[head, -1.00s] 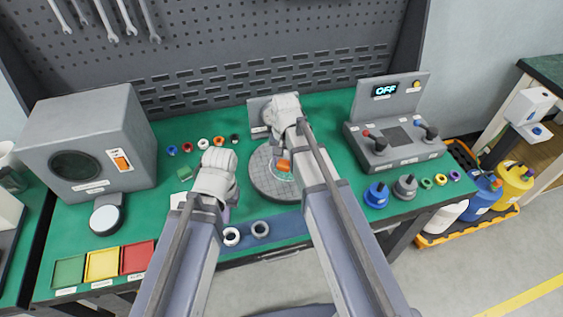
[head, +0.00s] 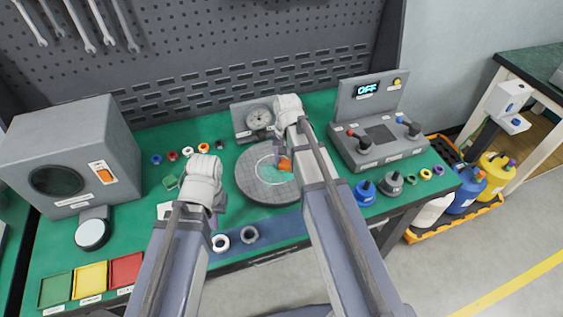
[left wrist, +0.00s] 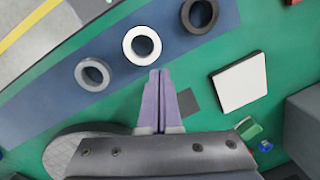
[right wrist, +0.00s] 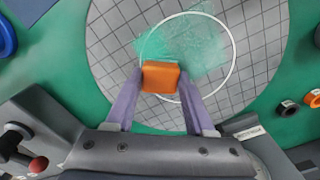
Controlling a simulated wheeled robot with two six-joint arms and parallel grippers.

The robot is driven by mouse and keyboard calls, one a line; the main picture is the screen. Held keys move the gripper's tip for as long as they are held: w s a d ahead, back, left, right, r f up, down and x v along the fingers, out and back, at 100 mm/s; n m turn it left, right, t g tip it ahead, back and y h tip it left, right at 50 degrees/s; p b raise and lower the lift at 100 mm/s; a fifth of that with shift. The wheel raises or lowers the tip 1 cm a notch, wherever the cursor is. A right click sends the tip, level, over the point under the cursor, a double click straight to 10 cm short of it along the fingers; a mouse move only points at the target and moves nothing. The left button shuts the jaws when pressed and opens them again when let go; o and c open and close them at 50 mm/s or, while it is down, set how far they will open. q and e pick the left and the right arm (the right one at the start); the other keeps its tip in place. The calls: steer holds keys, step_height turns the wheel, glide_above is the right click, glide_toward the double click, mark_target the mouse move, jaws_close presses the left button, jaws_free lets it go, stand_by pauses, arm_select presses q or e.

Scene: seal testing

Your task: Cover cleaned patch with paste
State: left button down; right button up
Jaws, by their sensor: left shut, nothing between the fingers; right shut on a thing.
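A round grey gridded plate (head: 248,180) lies on the green bench, with a thin white ring (right wrist: 233,50) marked on it. A translucent teal smear (right wrist: 195,52) covers much of the ring's inside and spills past its edge; it also shows in the head view (head: 272,174). My right gripper (head: 281,156) is shut on an orange block (right wrist: 161,77), held over the ring's edge beside the smear. I cannot tell whether the block touches the plate. My left gripper (left wrist: 160,75) is shut and empty, left of the plate, near a white and a grey ring part.
A control box (head: 378,145) reading OFF stands right of the plate, a grey machine (head: 70,150) at the left. Small coloured rings (head: 187,151) line the back. Blue and grey knobbed pieces (head: 365,192) sit at the right front. Coloured trays (head: 90,281) lie front left.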

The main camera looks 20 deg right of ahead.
steer(key=shift+d, duration=0.85)
steer(key=shift+r, duration=0.1)
